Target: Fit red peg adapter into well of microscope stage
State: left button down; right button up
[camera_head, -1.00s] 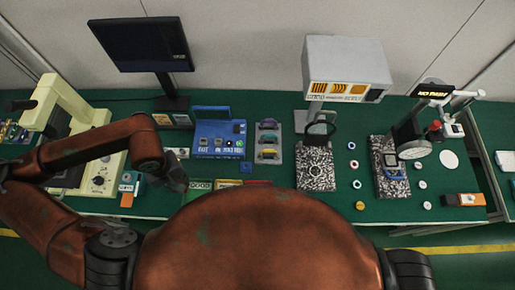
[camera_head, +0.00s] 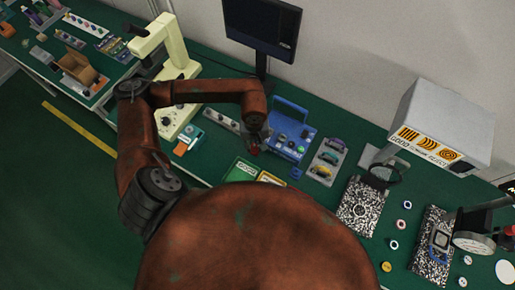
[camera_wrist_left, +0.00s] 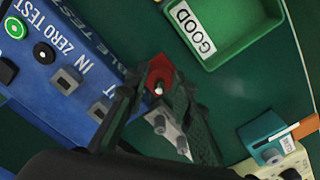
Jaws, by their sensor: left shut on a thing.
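My left gripper (camera_head: 255,140) is shut on the red peg adapter (camera_head: 254,150), between the blue panel and the green tray. In the left wrist view the red adapter (camera_wrist_left: 158,72) shows at the fingertips of my gripper (camera_wrist_left: 160,90), with a pale round peg at its middle. The cream microscope (camera_head: 176,117) stands to the left of my gripper in the head view, apart from it. Its stage well cannot be made out. A cream part (camera_wrist_left: 290,165) shows at the lower right of the wrist view. My right gripper is not in view.
A blue test panel (camera_head: 290,130) stands close right of my gripper. A grey strip with round parts (camera_head: 220,119) lies between gripper and microscope. A green GOOD tray (camera_head: 240,171) lies in front. A teal box (camera_wrist_left: 262,133) with an orange part shows in the wrist view.

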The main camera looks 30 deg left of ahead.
aim_at(257, 149)
pick_arm(q)
jog(key=shift+w+d+f, duration=0.1)
jog(key=shift+w+f, duration=0.25)
jog(key=shift+f, duration=0.05)
jog(key=shift+w+f, duration=0.15)
jog(key=shift+f, duration=0.8)
jog(key=shift+w+f, duration=0.1)
jog(key=shift+f, duration=0.8)
jog(key=shift+f, duration=0.2)
jog(key=c, duration=1.9)
grip_release()
jog(key=shift+c, duration=0.2)
jog(key=shift+r, duration=0.1)
